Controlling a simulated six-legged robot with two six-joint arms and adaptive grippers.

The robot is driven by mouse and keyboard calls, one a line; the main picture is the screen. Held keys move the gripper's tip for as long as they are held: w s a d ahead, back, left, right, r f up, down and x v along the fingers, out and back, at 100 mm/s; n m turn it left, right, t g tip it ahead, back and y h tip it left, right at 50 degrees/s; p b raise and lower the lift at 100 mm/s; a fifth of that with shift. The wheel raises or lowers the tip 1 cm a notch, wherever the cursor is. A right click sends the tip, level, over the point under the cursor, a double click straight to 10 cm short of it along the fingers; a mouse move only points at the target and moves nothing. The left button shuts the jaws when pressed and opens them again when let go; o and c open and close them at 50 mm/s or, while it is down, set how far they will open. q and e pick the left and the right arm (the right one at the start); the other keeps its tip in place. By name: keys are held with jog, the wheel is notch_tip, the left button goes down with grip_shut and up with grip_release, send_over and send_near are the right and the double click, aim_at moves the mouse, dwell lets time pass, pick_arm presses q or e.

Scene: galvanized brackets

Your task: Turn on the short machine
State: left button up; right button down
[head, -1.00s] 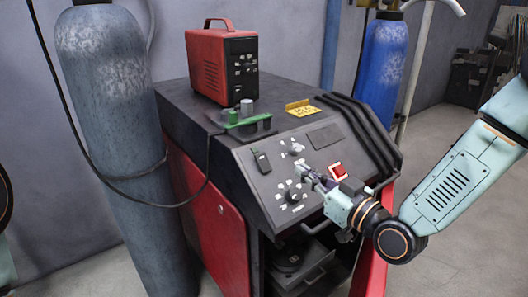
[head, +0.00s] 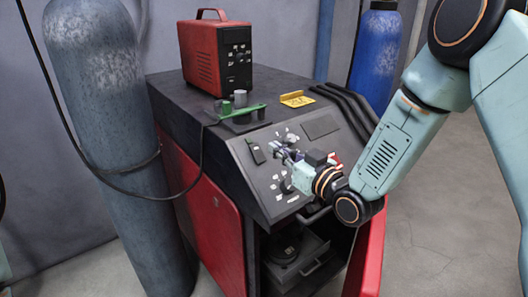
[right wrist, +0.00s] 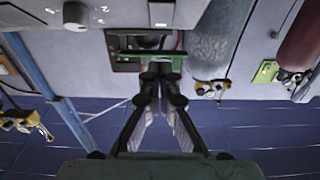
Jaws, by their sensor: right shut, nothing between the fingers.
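The black and red floor machine (head: 182,168) has a sloped front panel (head: 320,126). The panel bears a dark switch (head: 256,151) on the left, an upper knob (head: 288,137) with pale marks, and a red switch (head: 334,159) partly hidden by my gripper. A small red machine (head: 200,55) with a black face stands on top. Contact cannot be told. My left gripper is out of view.
A tall grey cylinder (head: 105,110) stands to the left and a blue one (head: 376,50) behind right. The green clamp also lies on the machine's top (head: 243,111), its cable hanging left. A yellow plate (head: 297,99) lies nearby. A red door (head: 368,245) stands open below.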

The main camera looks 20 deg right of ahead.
aim_at(255, 145)
jog(key=w+f, duration=0.1)
jog(key=w+a, duration=0.1)
jog(key=w, duration=0.1)
jog(key=w+a+f, duration=0.1)
jog(key=w, duration=0.1)
jog(key=shift+w+f, duration=0.25)
jog(key=shift+f, duration=0.05)
jog(key=shift+s, duration=0.1)
jog(key=shift+s+r, duration=0.1)
jog(key=shift+w+a, duration=0.1)
jog(key=shift+w, duration=0.25)
